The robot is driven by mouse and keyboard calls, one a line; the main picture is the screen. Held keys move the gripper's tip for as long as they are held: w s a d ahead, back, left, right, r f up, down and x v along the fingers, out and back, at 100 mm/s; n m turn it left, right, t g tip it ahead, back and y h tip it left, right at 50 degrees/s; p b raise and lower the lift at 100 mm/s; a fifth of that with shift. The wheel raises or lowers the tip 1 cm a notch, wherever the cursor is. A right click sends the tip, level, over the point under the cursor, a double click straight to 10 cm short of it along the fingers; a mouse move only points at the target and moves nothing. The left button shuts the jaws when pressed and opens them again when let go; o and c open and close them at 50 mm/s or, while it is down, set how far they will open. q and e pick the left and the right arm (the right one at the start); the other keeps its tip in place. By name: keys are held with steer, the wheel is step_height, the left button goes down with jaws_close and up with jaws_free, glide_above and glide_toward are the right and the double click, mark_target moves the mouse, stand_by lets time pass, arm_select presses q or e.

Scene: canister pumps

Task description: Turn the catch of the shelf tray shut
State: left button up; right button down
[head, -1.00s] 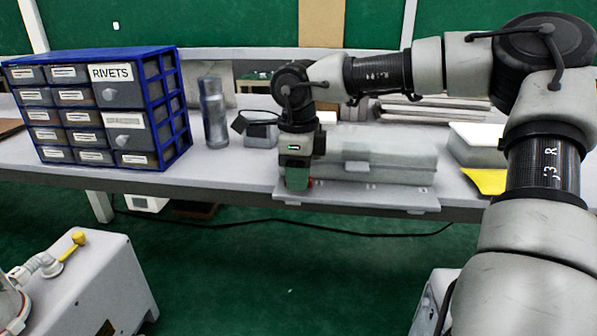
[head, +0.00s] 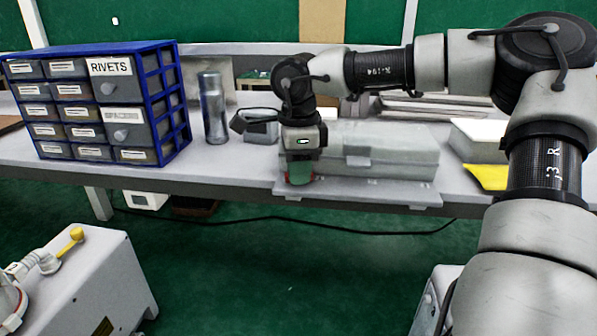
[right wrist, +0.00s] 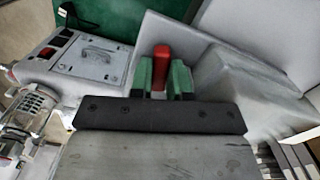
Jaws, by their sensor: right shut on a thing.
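My right gripper (head: 299,178) points down at the left front corner of the grey shelf tray (head: 405,193), at the front edge of the bench. In the right wrist view its two green fingers (right wrist: 166,80) are shut on a red catch (right wrist: 162,58), which stands up between them. How far the catch is turned cannot be told. My left gripper is not in view.
A grey case (head: 388,152) stands behind the tray, close to my right wrist. A metal flask (head: 213,108) and a blue drawer cabinet (head: 170,60) stand to the left. A yellow piece (head: 487,177) lies at right. A pale pump housing (head: 90,275) stands at lower left.

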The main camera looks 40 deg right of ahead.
steer(key=n, duration=0.3)
steer(key=shift+r+n, duration=0.1)
steer(key=shift+n, duration=0.3)
steer(key=n, duration=0.3)
steer(key=shift+n+b, duration=0.3)
steer(key=n, duration=0.3)
steer(key=shift+r+n, duration=0.1)
steer(key=shift+n, duration=0.2)
steer(key=shift+w+n, duration=0.1)
steer(key=shift+n, duration=1.8)
steer(key=c, duration=1.4)
jaws_free()
steer(key=shift+o, duration=0.2)
step_height(320, 180, up, 11)
steer(key=b, duration=0.1)
